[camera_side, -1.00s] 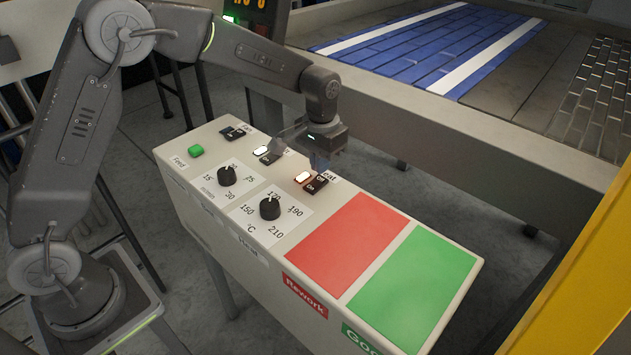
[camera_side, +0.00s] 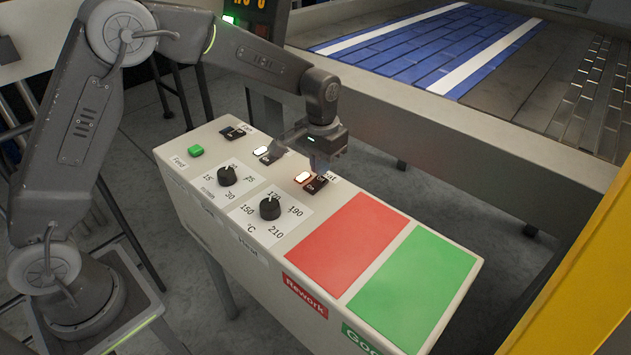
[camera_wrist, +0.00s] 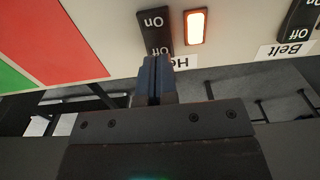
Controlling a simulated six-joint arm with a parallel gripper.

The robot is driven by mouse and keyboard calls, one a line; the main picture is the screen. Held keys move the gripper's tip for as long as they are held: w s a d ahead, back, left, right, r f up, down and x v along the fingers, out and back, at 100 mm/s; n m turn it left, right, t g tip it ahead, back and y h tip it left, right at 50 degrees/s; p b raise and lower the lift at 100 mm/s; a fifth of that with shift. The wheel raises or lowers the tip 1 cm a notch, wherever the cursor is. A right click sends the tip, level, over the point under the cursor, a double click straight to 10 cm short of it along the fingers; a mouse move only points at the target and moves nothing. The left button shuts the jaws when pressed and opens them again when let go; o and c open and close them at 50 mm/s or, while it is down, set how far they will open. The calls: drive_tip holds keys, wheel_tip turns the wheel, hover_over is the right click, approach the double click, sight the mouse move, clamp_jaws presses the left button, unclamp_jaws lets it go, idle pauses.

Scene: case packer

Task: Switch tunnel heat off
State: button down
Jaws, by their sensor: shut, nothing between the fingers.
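The heat rocker switch (camera_side: 318,186) is black, marked On and Off, on the beige panel. Its lamp (camera_side: 303,177) beside it glows warm orange-white. In the wrist view the heat switch (camera_wrist: 154,25) has its Off end towards my fingers, and the lamp (camera_wrist: 195,27) is lit. My gripper (camera_side: 320,170) is shut and empty, pointing down at the Off end of the switch. In the wrist view its fingertips (camera_wrist: 155,62) cover part of the Heat label and overlap the Off end's edge. I cannot tell whether they touch.
The belt switch (camera_wrist: 302,20) and its lit lamp (camera_side: 261,151) sit beside the heat switch. Two knobs (camera_side: 270,208), a green button (camera_side: 196,151), a red Rework area (camera_side: 345,245) and a green area (camera_side: 412,287) share the panel. A conveyor (camera_side: 500,105) runs behind.

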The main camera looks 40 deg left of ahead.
sight(320, 179)
drive_tip(key=shift+f, duration=1.1)
idle(0.5)
drive_tip(key=shift+r, duration=3.5)
drive_tip(key=shift+s+r, duration=0.15)
drive_tip(key=shift+r, duration=0.15)
drive_tip(key=s+a+r+t, duration=0.2)
drive_tip(key=s+r, duration=0.4)
drive_tip(key=s, duration=0.3)
drive_tip(key=s+a+r+t, duration=0.2)
drive_tip(key=s+r, duration=0.3)
drive_tip(key=s, duration=0.5)
drive_tip(key=s+f+t, duration=0.1)
drive_tip(key=s, duration=0.7)
drive_tip(key=shift+s+a+f+t, duration=0.15)
drive_tip(key=shift+s+f+t, duration=0.05)
drive_tip(key=shift+f+t, duration=0.1)
